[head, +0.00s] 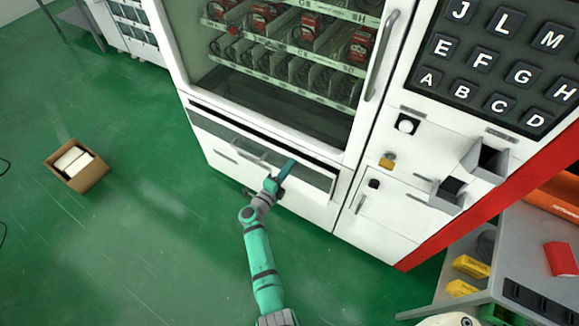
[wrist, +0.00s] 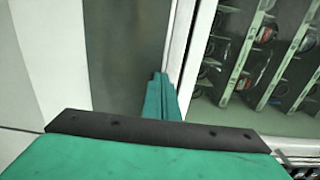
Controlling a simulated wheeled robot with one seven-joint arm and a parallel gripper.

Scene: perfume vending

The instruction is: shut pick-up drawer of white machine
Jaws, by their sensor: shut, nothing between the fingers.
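The white machine (head: 365,130) stands in front of me with a glass window and shelves of goods. Its pick-up drawer (head: 215,128) is the wide grey-fronted panel below the window. A dark gap runs along its top edge, so it looks slightly open. My gripper (head: 288,167) is shut and empty, at the right half of the drawer front near its top edge; whether it touches cannot be told. In the wrist view the shut green fingers (wrist: 160,95) lie over the grey drawer panel (wrist: 115,45), beside the white frame strip (wrist: 184,40).
A keypad panel (head: 500,65) with letter keys and small fittings is at the machine's right. A grey table (head: 520,245) with yellow and red items stands at lower right. An open cardboard box (head: 90,176) lies on the green floor at left. The floor before the machine is clear.

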